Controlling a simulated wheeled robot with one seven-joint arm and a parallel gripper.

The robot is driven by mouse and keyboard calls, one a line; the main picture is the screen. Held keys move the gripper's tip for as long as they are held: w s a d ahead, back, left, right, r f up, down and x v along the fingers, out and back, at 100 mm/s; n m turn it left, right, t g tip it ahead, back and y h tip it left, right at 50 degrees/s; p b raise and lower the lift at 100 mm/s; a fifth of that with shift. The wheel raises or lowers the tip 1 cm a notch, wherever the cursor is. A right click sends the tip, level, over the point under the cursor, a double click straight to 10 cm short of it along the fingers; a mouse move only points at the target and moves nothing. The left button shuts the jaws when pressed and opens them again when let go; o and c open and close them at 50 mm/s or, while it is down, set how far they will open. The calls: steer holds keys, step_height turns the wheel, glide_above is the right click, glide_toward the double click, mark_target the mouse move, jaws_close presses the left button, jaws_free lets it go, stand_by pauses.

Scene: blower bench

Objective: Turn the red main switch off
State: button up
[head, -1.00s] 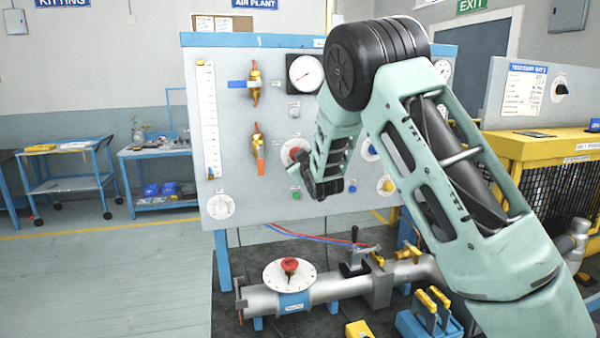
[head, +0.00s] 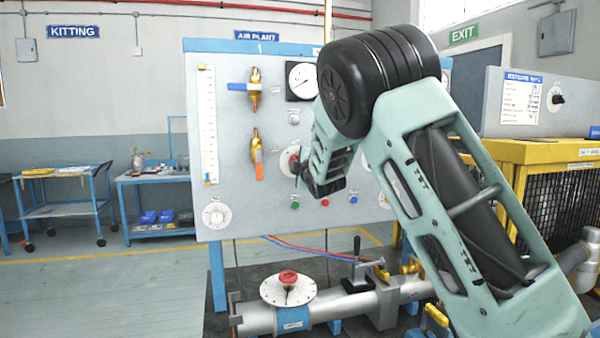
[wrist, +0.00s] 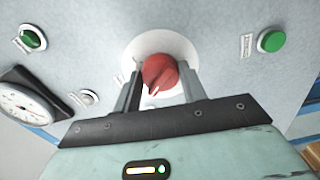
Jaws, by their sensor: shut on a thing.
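The red main switch is a round red knob (wrist: 160,73) with a white pointer mark, on a white round plate on the grey panel. In the wrist view it sits between the two fingers of my gripper (wrist: 160,84), which is shut on it. The white mark points down and slightly left in that view. In the head view my gripper (head: 298,172) is at the panel and covers most of the switch. Only part of its white plate (head: 287,157) and a little red show there.
A brass valve with an orange handle (head: 258,158) is just left in the head view. A pipe with a red-knobbed dial (head: 288,290) lies below the panel.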

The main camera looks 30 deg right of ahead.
steer(key=shift+f+n+b, duration=0.1)
steer(key=shift+n+b, duration=0.2)
steer(key=shift+n, duration=0.3)
steer(key=o, duration=1)
steer(key=shift+c, duration=0.2)
steer(key=b+v, duration=0.2)
steer(key=v, duration=1.5)
steer(key=shift+s, duration=0.2)
steer(key=shift+a, duration=0.15)
